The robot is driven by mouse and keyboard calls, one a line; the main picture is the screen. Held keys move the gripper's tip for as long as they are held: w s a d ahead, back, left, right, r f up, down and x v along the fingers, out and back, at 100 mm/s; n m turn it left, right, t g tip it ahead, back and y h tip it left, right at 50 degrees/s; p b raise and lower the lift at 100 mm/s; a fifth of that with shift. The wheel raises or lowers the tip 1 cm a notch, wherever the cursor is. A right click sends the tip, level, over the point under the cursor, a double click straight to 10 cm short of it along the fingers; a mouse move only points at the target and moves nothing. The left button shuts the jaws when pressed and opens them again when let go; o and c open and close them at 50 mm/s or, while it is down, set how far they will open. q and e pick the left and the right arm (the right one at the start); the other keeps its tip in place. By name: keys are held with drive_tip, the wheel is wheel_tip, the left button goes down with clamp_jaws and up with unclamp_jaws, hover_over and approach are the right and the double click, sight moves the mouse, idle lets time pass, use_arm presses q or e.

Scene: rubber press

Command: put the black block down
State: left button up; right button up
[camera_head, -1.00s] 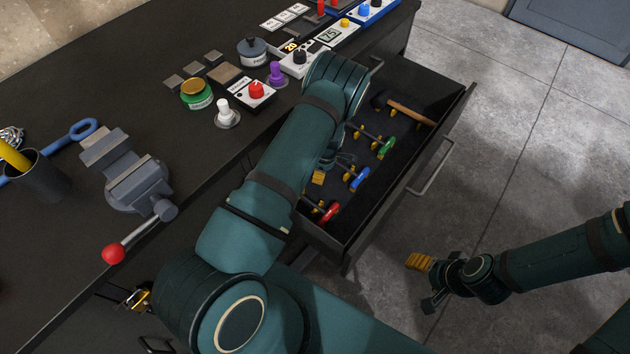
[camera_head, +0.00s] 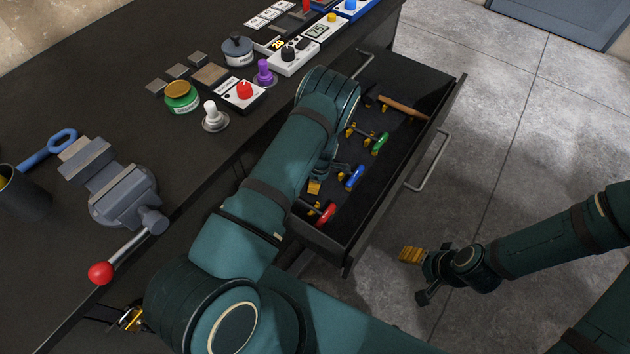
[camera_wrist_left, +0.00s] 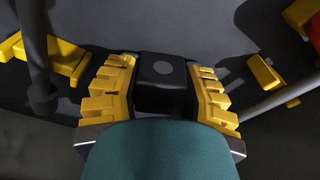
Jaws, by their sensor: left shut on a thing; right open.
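The black block (camera_wrist_left: 163,82) shows in the left wrist view between the two yellow-padded fingers of my left gripper (camera_wrist_left: 162,92), which is shut on it. In the head view my left arm reaches over the open drawer (camera_head: 352,228). The arm hides the block there, and only a yellow finger pad (camera_head: 314,187) of the left gripper shows low in the drawer. I cannot tell whether the block touches the drawer floor. My right gripper (camera_head: 416,276) is open and empty, over the grey floor to the right of the drawer.
The drawer holds tools with red (camera_head: 326,214), blue (camera_head: 355,177) and green (camera_head: 380,143) parts and a wooden-handled hammer (camera_head: 403,107). The dark bench (camera_head: 90,100) carries a vise (camera_head: 125,190), a green tin (camera_head: 181,97) and switches. The drawer's front wall stands right of my left arm.

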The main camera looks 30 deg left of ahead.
use_arm(q)
drive_tip(key=o, duration=1.1)
drive_tip(key=shift+o, duration=0.2)
wheel_tip(320, 180, up, 12)
drive_tip(key=d+p, duration=0.1)
drive_tip(key=p, duration=0.1)
drive_tip(key=shift+w+d+p, duration=0.15)
drive_tip(key=shift+d+p, duration=0.05)
drive_tip(key=shift+p, duration=0.2)
drive_tip(key=shift+r, duration=0.1)
